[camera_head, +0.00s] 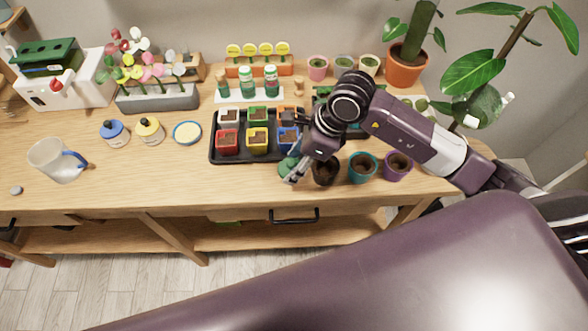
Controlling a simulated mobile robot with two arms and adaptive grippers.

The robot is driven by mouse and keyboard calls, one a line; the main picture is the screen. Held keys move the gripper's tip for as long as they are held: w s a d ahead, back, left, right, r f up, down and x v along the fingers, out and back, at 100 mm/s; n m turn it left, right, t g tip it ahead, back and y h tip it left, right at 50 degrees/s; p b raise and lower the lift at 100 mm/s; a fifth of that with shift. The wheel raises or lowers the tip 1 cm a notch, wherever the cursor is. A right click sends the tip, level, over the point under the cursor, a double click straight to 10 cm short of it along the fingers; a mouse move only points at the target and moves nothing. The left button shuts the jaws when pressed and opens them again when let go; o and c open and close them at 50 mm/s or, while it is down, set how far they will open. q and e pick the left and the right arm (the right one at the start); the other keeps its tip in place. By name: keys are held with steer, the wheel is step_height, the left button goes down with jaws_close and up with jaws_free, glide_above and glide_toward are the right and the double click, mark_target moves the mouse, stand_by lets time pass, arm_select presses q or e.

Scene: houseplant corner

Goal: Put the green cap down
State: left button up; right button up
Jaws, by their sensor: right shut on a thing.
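The green cap (287,166) shows at the front right corner of the black tray, partly hidden by my right gripper. My right gripper (293,178) points down and is shut on it, low over the table's front part. Whether the cap touches the table or the tray edge I cannot tell. A round open jar (187,132) with pale yellow contents stands left of the tray. A jar with a blue lid (113,131) and a jar with a yellow lid (150,129) stand further left. My left gripper is not in view.
The black tray (232,162) holds several coloured pots. A dark pot (325,172), a teal pot (362,167) and a purple pot (397,166) stand right of the gripper. The table front between jug and tray is clear.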

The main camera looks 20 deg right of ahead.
step_height(320, 180, down, 4)
steer(key=shift+f+p, duration=0.1)
steer(key=shift+p, duration=0.4)
steer(key=shift+f, duration=0.2)
steer(key=shift+f, duration=0.2)
steer(key=o, duration=0.5)
steer(key=shift+o, duration=0.2)
steer(key=shift+r, duration=0.1)
